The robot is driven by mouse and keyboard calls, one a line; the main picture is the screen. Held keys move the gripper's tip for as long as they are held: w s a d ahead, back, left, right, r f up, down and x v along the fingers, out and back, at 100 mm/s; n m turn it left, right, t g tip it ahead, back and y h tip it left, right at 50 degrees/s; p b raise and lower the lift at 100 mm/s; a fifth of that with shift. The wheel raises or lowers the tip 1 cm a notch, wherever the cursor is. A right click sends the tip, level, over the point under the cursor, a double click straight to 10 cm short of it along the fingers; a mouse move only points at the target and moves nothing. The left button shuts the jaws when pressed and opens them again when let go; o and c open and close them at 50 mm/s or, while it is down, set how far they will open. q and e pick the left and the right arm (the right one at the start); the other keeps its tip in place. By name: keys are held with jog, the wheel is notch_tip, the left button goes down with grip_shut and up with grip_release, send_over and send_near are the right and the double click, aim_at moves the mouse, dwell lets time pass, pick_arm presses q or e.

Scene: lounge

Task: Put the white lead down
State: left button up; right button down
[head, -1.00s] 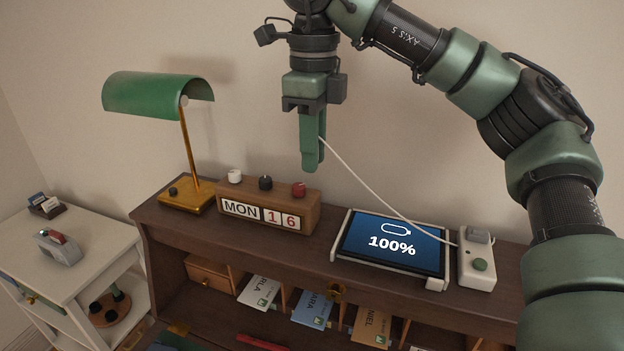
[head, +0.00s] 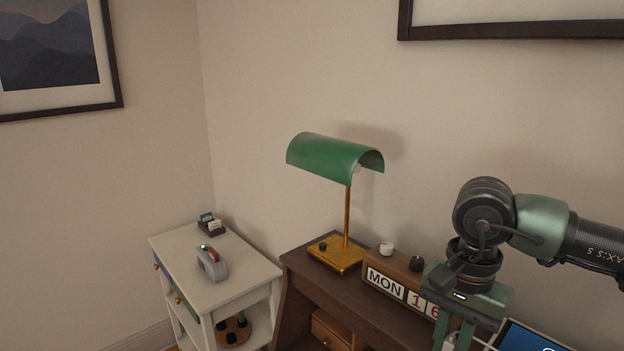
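The white lead (head: 484,343) shows as a short pale line at the bottom edge of the head view, running from my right gripper towards the tablet. My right gripper (head: 458,338) points down in front of the calendar, at the bottom right. Its green fingers look shut on the lead, with a small white piece showing at them. The fingertips are at or below the picture's edge. My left gripper is not in view.
The brown desk (head: 341,289) bears a green lamp (head: 335,157), a wooden calendar block (head: 386,284) partly behind my gripper, and a tablet (head: 530,340) cut off below. A white side table (head: 190,262) at left holds a grey tape dispenser (head: 212,266) and a card holder (head: 211,227).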

jog(key=s+a+f+n, duration=0.2)
jog(key=s+f+n, duration=0.2)
jog(key=f+n, duration=0.2)
jog(key=n, duration=0.2)
jog(key=shift+s+f+n, duration=0.15)
jog(key=shift+s+n, duration=0.25)
jog(key=shift+w, duration=0.1)
